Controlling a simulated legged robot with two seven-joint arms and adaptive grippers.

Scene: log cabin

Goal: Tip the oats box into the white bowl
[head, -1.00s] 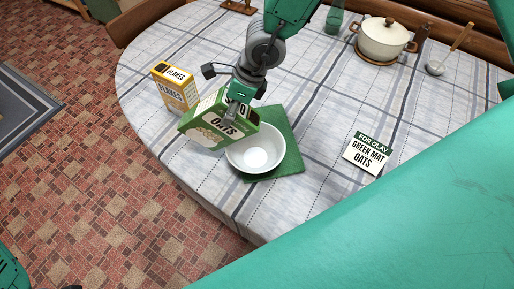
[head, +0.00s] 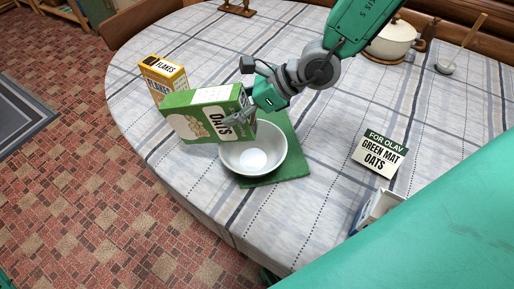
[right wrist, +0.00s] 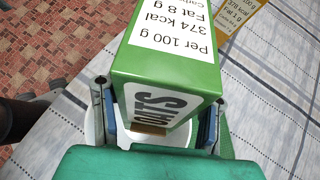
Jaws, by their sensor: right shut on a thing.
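The green oats box (head: 190,122) is held in the air, turned on its side with its white nutrition panel upward. Its OATS-lettered end is at the left rim of the white bowl (head: 272,163) and partly over it. The bowl sits on the green mat (head: 295,170), and its inside looks pale, with no oats that I can make out. My right gripper (head: 238,118) is shut on the lettered end. In the right wrist view the oats box (right wrist: 170,75) sits between the two fingers and hides most of the bowl. My left gripper is not in view.
A yellow flakes box (head: 163,78) stands close behind the oats box. A sign (head: 380,153) reads "FOR OLAV GREEN MAT OATS". A lidded pot (head: 392,42) and a ladle (head: 447,66) are at the back. A small white-and-blue box (head: 375,210) is partly hidden at right.

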